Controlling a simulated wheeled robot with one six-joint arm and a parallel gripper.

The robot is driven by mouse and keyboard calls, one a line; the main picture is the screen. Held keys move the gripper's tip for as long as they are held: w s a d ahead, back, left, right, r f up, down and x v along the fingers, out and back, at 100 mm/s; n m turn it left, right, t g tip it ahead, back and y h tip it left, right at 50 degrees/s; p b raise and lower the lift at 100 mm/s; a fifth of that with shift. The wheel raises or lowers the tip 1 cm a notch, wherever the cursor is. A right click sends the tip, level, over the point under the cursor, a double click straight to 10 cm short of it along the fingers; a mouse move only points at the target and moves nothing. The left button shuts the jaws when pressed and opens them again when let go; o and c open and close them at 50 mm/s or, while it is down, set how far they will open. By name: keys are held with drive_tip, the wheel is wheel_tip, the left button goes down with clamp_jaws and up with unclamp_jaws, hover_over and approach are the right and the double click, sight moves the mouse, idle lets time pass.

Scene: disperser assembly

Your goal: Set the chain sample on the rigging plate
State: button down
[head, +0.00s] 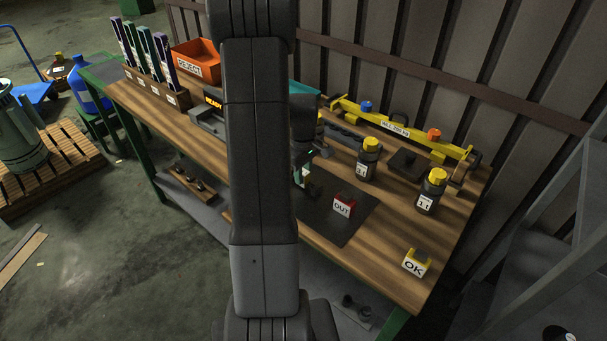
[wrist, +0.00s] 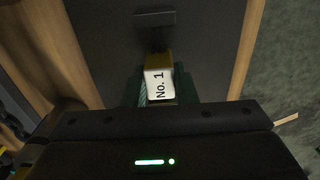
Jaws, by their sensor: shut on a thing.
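My gripper (head: 304,172) is low over the bench, partly hidden by my arm in the head view. In the wrist view my gripper (wrist: 159,88) is shut on a small block (wrist: 158,82) with a white "No. 1" label and a yellow-brown end. I take this block to be the chain sample; no chain links show on it. Beneath it is a flat dark plate (head: 362,220), probably the rigging plate, which fills the middle of the wrist view (wrist: 200,40). I cannot tell whether the block touches the plate.
A red "OUT" marker (head: 344,204) stands on the plate, right of my gripper. Two yellow-capped bottles (head: 368,160) (head: 431,190), a yellow beam (head: 400,128) and a black block (head: 408,162) stand behind. An "OK" marker (head: 415,264) is near the front right corner.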

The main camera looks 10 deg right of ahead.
drive_tip(key=shift+f, duration=0.4)
drive_tip(key=shift+f, duration=0.15)
drive_tip(key=c, duration=1.2)
unclamp_jaws()
drive_tip(key=shift+o, duration=0.2)
wheel_tip(320, 180, up, 12)
drive_tip(key=shift+b, duration=0.35)
